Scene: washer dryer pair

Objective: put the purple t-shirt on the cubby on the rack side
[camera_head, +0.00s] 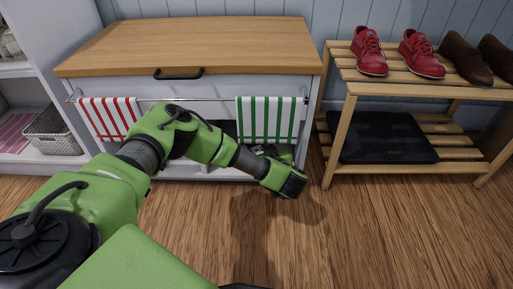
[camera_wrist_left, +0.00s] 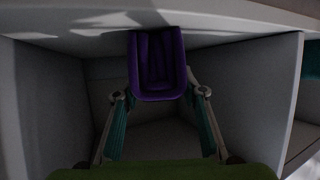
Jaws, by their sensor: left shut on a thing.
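The purple t-shirt (camera_wrist_left: 157,62), folded into a compact bundle, shows in the left wrist view. My left gripper (camera_wrist_left: 160,94) is shut on it, with a finger at each side of its near end. The shirt is at the upper middle of a grey, box-like cubby (camera_wrist_left: 158,143), with side walls left and right. I cannot tell whether it touches the cubby's floor. In the head view, my left gripper (camera_head: 281,176) is low at the front of the wood-topped cabinet (camera_head: 195,45), below the towel rack (camera_head: 190,99). The shirt is hidden there. My right gripper is not in view.
A red-striped towel (camera_head: 107,117) and a green-striped towel (camera_head: 267,119) hang on the rack close above my left arm. A wooden shoe rack (camera_head: 405,91) with red shoes (camera_head: 421,55) stands to the right. A basket (camera_head: 52,133) sits at left. Floor at front right is clear.

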